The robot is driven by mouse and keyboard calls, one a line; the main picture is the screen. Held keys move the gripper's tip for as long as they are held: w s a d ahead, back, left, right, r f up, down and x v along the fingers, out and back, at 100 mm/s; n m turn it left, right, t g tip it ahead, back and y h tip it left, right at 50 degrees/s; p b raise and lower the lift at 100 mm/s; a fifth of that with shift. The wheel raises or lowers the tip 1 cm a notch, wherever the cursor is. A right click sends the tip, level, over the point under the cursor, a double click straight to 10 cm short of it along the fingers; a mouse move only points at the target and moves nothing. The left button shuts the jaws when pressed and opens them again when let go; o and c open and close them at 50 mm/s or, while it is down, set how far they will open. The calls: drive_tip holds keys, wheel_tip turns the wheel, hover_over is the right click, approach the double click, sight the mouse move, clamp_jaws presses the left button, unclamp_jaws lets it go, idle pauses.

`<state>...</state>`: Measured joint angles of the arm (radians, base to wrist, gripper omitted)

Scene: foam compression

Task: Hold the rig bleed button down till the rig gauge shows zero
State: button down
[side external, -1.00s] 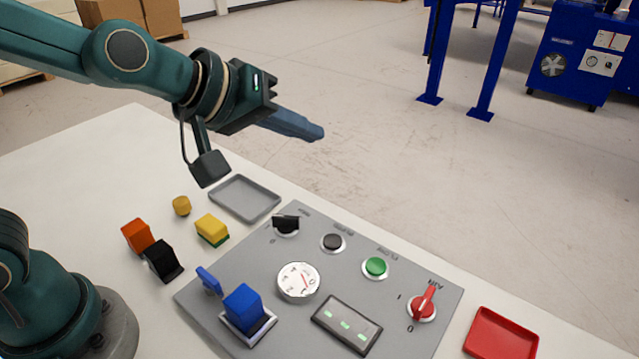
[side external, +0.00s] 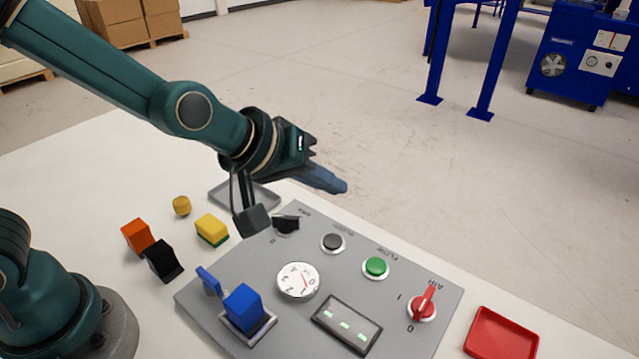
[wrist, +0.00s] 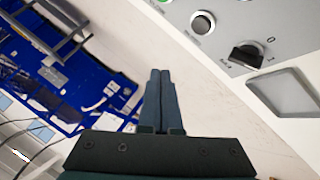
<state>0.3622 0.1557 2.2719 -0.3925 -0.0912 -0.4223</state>
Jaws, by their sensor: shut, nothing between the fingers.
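The rig panel (side external: 400,300) is a grey plate on the white table. In the wrist view the closed fingers (wrist: 160,76) point beside the panel, over the floor.
A green button (side external: 375,267), a red switch (side external: 424,303), a black knob (side external: 286,224) and a blue block (side external: 243,307) are on the panel. A grey tray (side external: 222,196) is partly behind my wrist. A red tray (side external: 502,334) and several small blocks lie beside the panel.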

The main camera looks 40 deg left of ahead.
sight(328, 245)
drive_tip(key=shift+f, duration=4.1)
drive_tip(key=shift+f, duration=0.4)
drive_tip(key=shift+f, duration=0.45)
idle(0.5)
drive_tip(key=shift+r, duration=0.15)
idle(0.3)
drive_tip(key=shift+r, duration=0.7)
drive_tip(key=shift+r, duration=2.55)
